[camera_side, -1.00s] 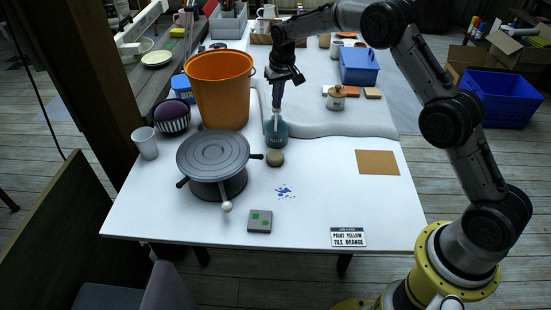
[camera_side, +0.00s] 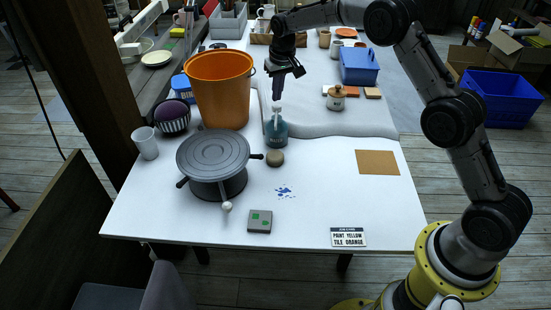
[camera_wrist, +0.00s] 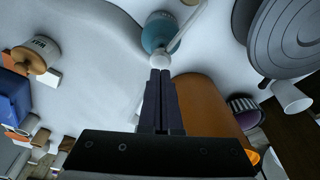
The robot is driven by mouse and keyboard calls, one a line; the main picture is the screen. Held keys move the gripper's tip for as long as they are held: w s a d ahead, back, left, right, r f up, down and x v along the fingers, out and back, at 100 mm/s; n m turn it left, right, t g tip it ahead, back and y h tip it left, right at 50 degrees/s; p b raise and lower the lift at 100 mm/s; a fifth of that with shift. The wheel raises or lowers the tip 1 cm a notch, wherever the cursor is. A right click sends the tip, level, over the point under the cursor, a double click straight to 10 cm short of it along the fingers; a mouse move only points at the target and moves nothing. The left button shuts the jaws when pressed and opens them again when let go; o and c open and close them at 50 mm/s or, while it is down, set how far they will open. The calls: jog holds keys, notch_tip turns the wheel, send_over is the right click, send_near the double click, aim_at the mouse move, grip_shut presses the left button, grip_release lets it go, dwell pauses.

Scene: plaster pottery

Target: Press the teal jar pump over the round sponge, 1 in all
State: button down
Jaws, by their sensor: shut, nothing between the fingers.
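The teal jar (camera_side: 277,132) stands upright on the white table, with a white pump head (camera_side: 277,107) on top. In the wrist view the jar (camera_wrist: 157,32) sits just beyond my fingertips, and its long pale nozzle points to the upper right. The round sponge (camera_side: 275,158), a small tan-grey disc, lies on the table just in front of the jar. My gripper (camera_side: 277,97) is shut and empty, pointing down right above the pump head. In the wrist view my fingertips (camera_wrist: 160,72) are close to the pump head; whether they touch is unclear.
A grey turntable (camera_side: 213,155) with handles stands left of the sponge, close to it. An orange bucket (camera_side: 220,92) rises behind, left of the jar. A lidded pot (camera_side: 336,99) and blue box (camera_side: 359,66) are at the right. Blue splotches (camera_side: 284,191) mark the table nearer the camera.

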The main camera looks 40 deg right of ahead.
jog(key=shift+r, duration=2.7)
